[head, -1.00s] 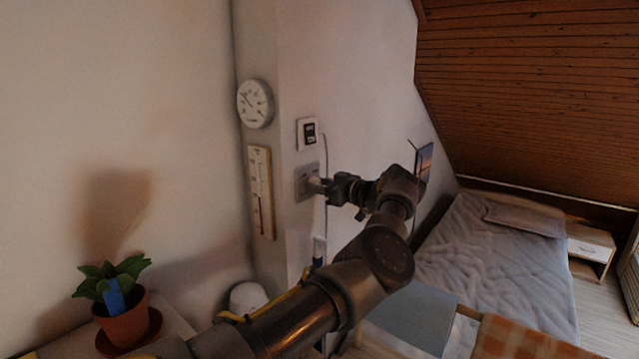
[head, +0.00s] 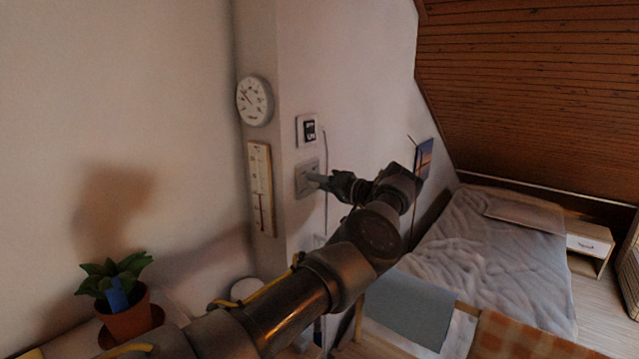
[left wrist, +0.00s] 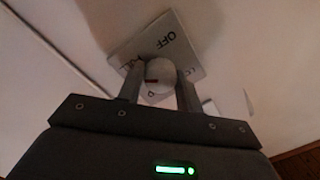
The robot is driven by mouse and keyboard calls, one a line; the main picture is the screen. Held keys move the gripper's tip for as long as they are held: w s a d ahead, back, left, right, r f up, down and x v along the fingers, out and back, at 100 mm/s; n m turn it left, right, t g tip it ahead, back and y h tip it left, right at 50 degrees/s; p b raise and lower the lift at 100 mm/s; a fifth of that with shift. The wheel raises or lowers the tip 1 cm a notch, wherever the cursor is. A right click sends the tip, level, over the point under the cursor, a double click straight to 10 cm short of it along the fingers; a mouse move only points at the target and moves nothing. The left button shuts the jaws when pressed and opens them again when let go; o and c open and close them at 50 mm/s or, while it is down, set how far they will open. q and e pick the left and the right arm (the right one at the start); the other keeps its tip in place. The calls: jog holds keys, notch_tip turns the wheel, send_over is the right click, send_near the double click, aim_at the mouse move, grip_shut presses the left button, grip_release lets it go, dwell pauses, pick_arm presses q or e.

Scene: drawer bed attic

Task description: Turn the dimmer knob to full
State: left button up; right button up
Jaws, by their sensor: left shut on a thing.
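A square dimmer plate (head: 304,170) is on the side of the wall pillar. In the left wrist view the plate (left wrist: 185,40) looks tilted and carries the printed word OFF and a partly hidden second word at its left. A round pale dimmer knob (left wrist: 160,73) with a small red mark on its left side sits between the fingers. My left gripper (left wrist: 160,84) is shut on the knob, one finger on each side. In the head view my left gripper (head: 319,180) reaches the plate from the right and hides the knob. My right gripper is not in view.
A small switch or display plate (head: 307,131) is just above the dimmer, with a cable (head: 326,150) hanging beside it. A round dial (head: 254,101) and a thermometer (head: 260,188) are on the pillar. A potted plant (head: 127,320) stands lower left. A bed (head: 490,260) is at the right.

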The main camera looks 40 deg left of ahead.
pick_arm(q)
jog(key=shift+m, duration=0.8)
jog(key=o, duration=1)
jog(key=w+d+b, duration=0.1)
jog(key=d+b, duration=0.4)
jog(key=d, duration=0.5)
jog(key=shift+d, duration=0.4)
